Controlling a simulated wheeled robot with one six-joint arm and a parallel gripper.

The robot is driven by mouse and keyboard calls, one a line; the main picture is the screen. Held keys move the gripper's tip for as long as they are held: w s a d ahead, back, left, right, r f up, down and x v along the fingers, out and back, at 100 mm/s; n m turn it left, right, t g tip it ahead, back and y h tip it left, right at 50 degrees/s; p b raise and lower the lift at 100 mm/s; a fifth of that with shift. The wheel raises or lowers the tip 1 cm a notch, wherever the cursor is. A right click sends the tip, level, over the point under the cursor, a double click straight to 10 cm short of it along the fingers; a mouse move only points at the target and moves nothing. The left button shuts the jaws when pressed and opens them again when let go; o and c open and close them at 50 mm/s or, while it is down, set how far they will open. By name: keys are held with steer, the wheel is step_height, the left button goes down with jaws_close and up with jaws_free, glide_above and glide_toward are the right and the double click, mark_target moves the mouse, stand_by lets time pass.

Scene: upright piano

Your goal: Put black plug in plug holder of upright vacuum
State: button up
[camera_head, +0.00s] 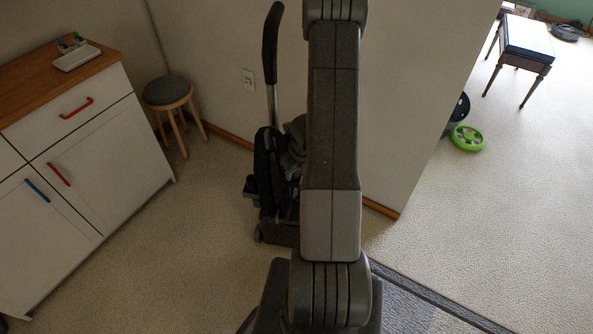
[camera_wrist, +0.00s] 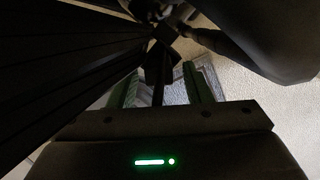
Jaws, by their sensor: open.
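The upright vacuum (camera_head: 266,165) stands near the wall in the head view, with its dark handle (camera_head: 271,45) rising upward. My arm hides its right side. In the wrist view, my gripper (camera_wrist: 160,73) is open, with its two greenish fingers apart. A small dark blocky piece (camera_wrist: 157,62) shows between and just beyond the fingers; it may be the black plug, but the picture is too dark to be sure. Large dark parts fill the upper left and upper right around it. The plug holder cannot be made out. My gripper is hidden in the head view.
A white cabinet (camera_head: 92,165) with a wooden top is at left. A round stool (camera_head: 168,92) stands beside it. A wall outlet (camera_head: 249,79) is behind the vacuum. A green round object (camera_head: 467,138) lies right of the wall's end. The carpet between cabinet and vacuum is clear.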

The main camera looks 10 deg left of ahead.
steer(key=p+v, duration=0.7)
steer(key=v, duration=0.4)
steer(key=shift+p, duration=0.3)
steer(key=shift+f, duration=0.1)
steer(key=b+x, duration=0.9)
steer(key=x, duration=0.3)
steer(key=shift+p+v, duration=1.05)
steer(key=shift+v, duration=0.15)
steer(key=shift+w+a, duration=0.2)
